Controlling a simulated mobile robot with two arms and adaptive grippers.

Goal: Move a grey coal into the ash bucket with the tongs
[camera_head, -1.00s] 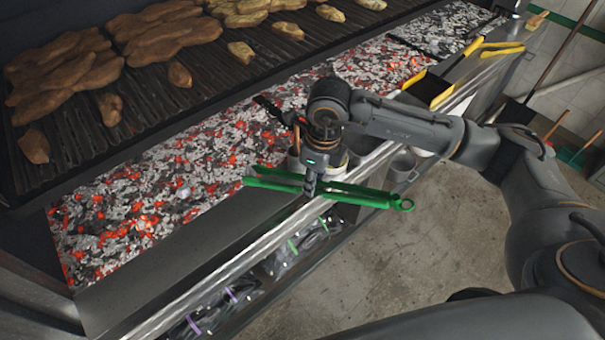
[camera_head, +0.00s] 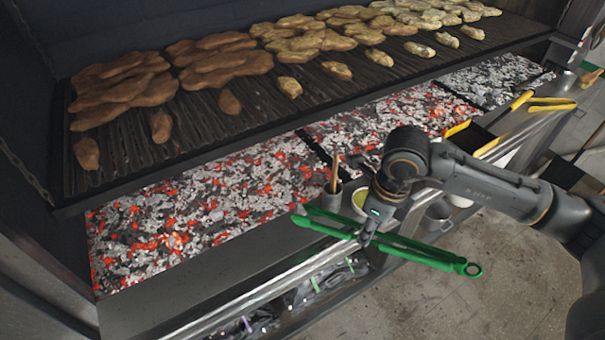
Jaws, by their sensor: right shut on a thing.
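My right gripper (camera_head: 368,232) is shut on the green tongs (camera_head: 425,252) and holds them above the front ledge of the grill. The tongs' ring end points to the lower right and their tips point left, toward the coal bed. The coal bed (camera_head: 215,205) holds glowing red and grey coals. A paler grey coal (camera_head: 216,215) seems to lie near its middle, but it is small. The tips are apart from the coals and empty. I cannot make out for certain which container is the ash bucket; a grey metal bucket (camera_head: 437,218) hangs behind my right arm. My left gripper is not in view.
A grate (camera_head: 205,130) with many pieces of food spans the back above the coals. Cups with a wooden handle (camera_head: 334,175) stand on the ledge behind the tongs. A yellow-handled shovel (camera_head: 472,137) lies farther right. The floor at the lower right is clear.

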